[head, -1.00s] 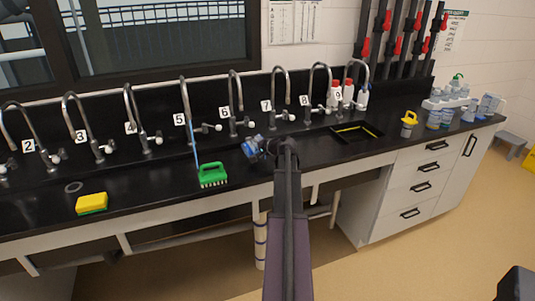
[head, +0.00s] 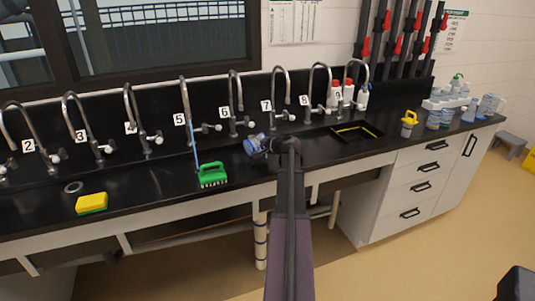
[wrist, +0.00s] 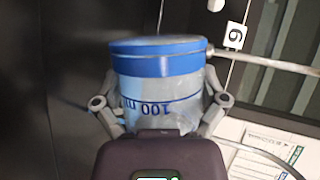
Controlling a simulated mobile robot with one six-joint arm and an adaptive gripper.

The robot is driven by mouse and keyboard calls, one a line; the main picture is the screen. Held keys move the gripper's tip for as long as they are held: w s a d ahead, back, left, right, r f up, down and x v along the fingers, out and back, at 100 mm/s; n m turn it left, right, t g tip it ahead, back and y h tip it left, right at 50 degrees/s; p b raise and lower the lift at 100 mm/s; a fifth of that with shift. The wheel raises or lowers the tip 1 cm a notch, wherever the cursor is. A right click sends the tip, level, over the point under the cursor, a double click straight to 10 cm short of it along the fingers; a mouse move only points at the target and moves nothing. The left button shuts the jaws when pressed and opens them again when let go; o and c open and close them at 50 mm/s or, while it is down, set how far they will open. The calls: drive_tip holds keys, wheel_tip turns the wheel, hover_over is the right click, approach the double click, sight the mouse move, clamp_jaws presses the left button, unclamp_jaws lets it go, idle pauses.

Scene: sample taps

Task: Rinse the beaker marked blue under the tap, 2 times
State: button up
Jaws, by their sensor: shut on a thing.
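The blue-marked beaker (head: 253,145) is clear with a blue band and is held above the counter, tilted in the head view. My gripper (head: 268,146) is shut on it, with a finger on each side. In the wrist view, the beaker (wrist: 158,85) shows its blue band and an upside-down "100" mark. A thin blue stream (head: 192,135) comes down from the tap marked 5 (head: 184,95). The beaker is apart from this stream, to its right, in front of the taps marked 6 (head: 233,95) and 7 (head: 275,95). I cannot see inside the beaker.
A green brush (head: 212,175) stands near the stream's foot. A yellow-green sponge (head: 91,203) lies at the counter's front left. A sink (head: 357,133) is at right, with a yellow-topped container (head: 408,124) and several bottles (head: 440,118) beyond. More taps line the back.

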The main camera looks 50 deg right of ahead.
drive_tip(key=shift+s+d+r+m+t+y, duration=0.1)
drive_tip(key=shift+d+r+m+t+y, duration=0.15)
drive_tip(key=shift+r+m+t+y, duration=0.35)
idle(1.2)
drive_tip(key=shift+a+f+n+g+h, duration=0.3)
drive_tip(key=shift+f+n+g+h, duration=0.1)
drive_tip(key=shift+f+g+h, duration=0.1)
drive_tip(key=shift+w+a+f+n+g+h, duration=0.2)
drive_tip(key=shift+a+f+n, duration=0.1)
drive_tip(key=shift+a+n, duration=0.1)
drive_tip(key=shift+w+a+f+n+g+h, duration=0.1)
drive_tip(key=shift+a+f+n+g+h, duration=0.15)
drive_tip(key=shift+a+n, duration=0.15)
drive_tip(key=shift+d+f+n+h, duration=0.15)
drive_tip(key=shift+f+n+h, duration=0.1)
drive_tip(key=shift+n+h, duration=0.1)
drive_tip(key=shift+w+f, duration=0.1)
